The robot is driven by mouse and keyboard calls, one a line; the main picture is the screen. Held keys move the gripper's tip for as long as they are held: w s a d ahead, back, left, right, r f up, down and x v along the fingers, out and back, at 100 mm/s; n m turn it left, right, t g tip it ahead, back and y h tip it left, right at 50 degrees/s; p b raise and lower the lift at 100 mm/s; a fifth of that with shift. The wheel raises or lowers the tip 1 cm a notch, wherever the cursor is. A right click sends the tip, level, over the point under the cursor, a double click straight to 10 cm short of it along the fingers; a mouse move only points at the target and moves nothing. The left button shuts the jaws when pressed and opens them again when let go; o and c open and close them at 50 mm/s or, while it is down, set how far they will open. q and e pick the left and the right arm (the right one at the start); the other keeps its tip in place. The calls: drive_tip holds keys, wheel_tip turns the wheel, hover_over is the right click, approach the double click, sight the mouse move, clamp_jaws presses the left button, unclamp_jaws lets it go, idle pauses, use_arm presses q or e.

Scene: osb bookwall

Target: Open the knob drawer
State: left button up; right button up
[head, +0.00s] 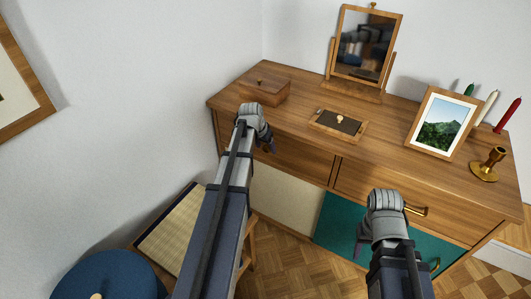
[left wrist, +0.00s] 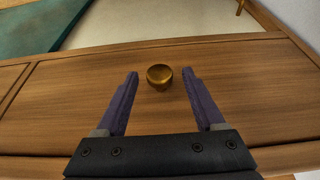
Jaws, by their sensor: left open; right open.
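The knob drawer (head: 305,163) is the left wooden drawer front of the sideboard, and its front looks flush and closed. In the head view my left arm hides the knob. My left gripper (head: 268,145) is in front of this drawer; in its wrist view the open fingers (left wrist: 159,74) flank the knob with a gap on both sides. I cannot tell how far the fingertips are from the drawer front. My right gripper (head: 362,243) is open and empty before the teal door.
The right drawer has a brass bar handle (head: 415,210). Below are a cream panel (head: 283,196) and a teal door (head: 340,222). A box (head: 265,90), mirror (head: 365,45), tray (head: 352,131), photo frame (head: 440,122) and candle holder (head: 487,165) stand on top. A woven-seat stool (head: 170,232) is at lower left.

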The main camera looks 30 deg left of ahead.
use_arm(q)
drive_tip(key=shift+f, duration=0.15)
drive_tip(key=shift+c, duration=0.2)
clamp_jaws()
idle(0.3)
idle(0.9)
